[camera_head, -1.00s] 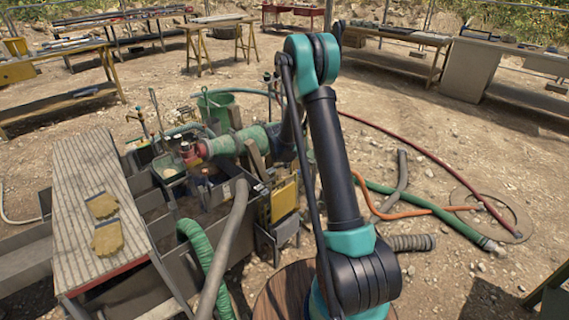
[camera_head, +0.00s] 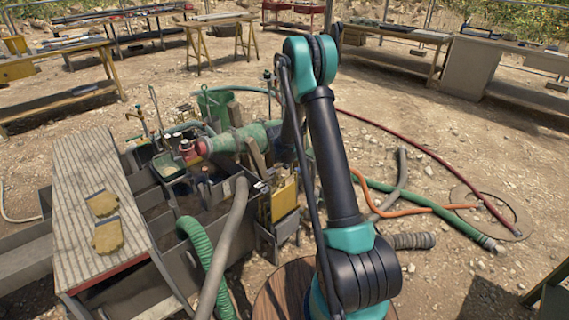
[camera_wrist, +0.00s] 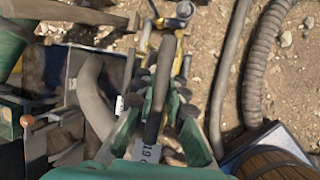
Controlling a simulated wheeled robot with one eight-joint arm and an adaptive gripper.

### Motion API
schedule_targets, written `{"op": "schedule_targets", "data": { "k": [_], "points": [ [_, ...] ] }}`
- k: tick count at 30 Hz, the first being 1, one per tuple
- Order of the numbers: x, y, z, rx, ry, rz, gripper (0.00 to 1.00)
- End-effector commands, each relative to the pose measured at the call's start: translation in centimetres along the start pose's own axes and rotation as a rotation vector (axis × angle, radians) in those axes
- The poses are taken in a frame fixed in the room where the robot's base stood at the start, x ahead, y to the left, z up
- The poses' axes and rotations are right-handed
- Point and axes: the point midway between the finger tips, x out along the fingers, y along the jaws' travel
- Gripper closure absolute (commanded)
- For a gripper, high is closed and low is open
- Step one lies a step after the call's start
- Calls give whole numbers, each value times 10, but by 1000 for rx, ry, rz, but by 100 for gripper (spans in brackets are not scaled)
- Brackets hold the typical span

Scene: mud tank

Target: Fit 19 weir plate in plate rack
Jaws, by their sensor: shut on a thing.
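In the wrist view, my gripper (camera_wrist: 160,122) has green fingers on both sides of a dark plate seen nearly edge-on. The weir plate (camera_wrist: 143,153) carries a pale label that reads 19, upside down in this view. My gripper is shut on it. Beyond the fingertips are yellow metal parts (camera_wrist: 148,42), which may belong to the plate rack; I cannot tell whether the plate touches them. In the head view, a yellow panel (camera_head: 284,199) stands beside the tank, behind my arm. My gripper and the held plate cannot be made out clearly there.
Gloves (camera_head: 107,235) lie on the striped board. Hoses cross the ground at right.

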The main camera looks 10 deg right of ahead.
Motion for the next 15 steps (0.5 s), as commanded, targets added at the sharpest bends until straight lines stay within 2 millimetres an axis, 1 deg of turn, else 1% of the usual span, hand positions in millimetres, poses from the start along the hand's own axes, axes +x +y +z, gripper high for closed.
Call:
{"op": "schedule_targets", "data": {
  "k": [15],
  "points": [
    [28,-8,-12,0,0,0,100]
  ]
}}
